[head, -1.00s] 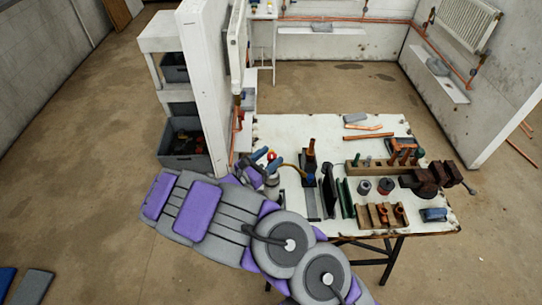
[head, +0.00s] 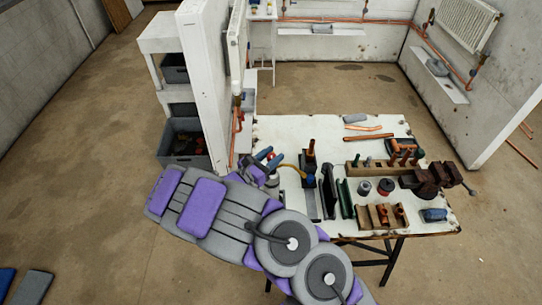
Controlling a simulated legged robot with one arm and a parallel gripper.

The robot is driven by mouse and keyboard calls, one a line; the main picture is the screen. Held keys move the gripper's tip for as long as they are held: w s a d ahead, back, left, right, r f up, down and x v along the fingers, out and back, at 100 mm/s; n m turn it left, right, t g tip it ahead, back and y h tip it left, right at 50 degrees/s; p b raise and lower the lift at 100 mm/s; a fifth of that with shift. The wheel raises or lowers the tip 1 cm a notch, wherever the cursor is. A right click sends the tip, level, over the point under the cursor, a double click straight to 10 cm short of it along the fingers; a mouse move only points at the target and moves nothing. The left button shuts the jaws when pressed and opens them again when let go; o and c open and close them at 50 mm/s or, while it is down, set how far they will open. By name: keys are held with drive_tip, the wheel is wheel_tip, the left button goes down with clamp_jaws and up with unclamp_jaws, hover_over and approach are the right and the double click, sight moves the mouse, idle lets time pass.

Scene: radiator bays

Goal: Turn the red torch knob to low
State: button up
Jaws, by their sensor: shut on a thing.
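The torch stands at the left end of the white workbench (head: 385,140), with a yellowish hose (head: 291,167) curving right from it. Blue parts (head: 275,160) show there beside my gripper. The red knob itself is hidden now, at or behind the gripper. My gripper (head: 265,165) is at the torch, small and partly covered by my own arm, and it is shut on the knob as far as I can tell. The knob's setting cannot be read.
Right of the torch stand a dark upright block with a copper pipe (head: 311,155), green-edged racks (head: 344,198) and wooden blocks with copper fittings (head: 380,217). A white wall panel (head: 203,90) and grey bins (head: 185,143) stand at the left.

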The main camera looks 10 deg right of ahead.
drive_tip(key=shift+n+t+y+b, duration=0.3)
drive_tip(key=shift+n+t+y, duration=0.1)
drive_tip(key=shift+t, duration=0.2)
drive_tip(key=shift+n+t+y+b, duration=0.4)
drive_tip(key=shift+n+t+y, duration=0.4)
drive_tip(key=shift+t, duration=0.2)
drive_tip(key=n+t+y, duration=0.1)
drive_tip(key=n+t+y+p, duration=0.1)
drive_tip(key=shift+r+y, duration=0.2)
drive_tip(key=shift+y, duration=0.1)
drive_tip(key=n+y+p, duration=0.1)
drive_tip(key=p, duration=0.1)
drive_tip(key=n+t+y+p, duration=0.1)
drive_tip(key=p, duration=0.1)
drive_tip(key=shift+s+d+r+y, duration=0.1)
drive_tip(key=shift+r+y, duration=0.05)
drive_tip(key=shift+y, duration=0.15)
drive_tip(key=n+t+y+p, duration=0.1)
drive_tip(key=n+y+p, duration=0.1)
drive_tip(key=y+p, duration=0.1)
drive_tip(key=shift+p, duration=0.9)
drive_tip(key=y, duration=0.1)
drive_tip(key=n+t+y+p, duration=0.1)
drive_tip(key=shift+f+n+y+p, duration=0.3)
drive_tip(key=shift+n+y, duration=0.8)
drive_tip(key=shift+y, duration=0.7)
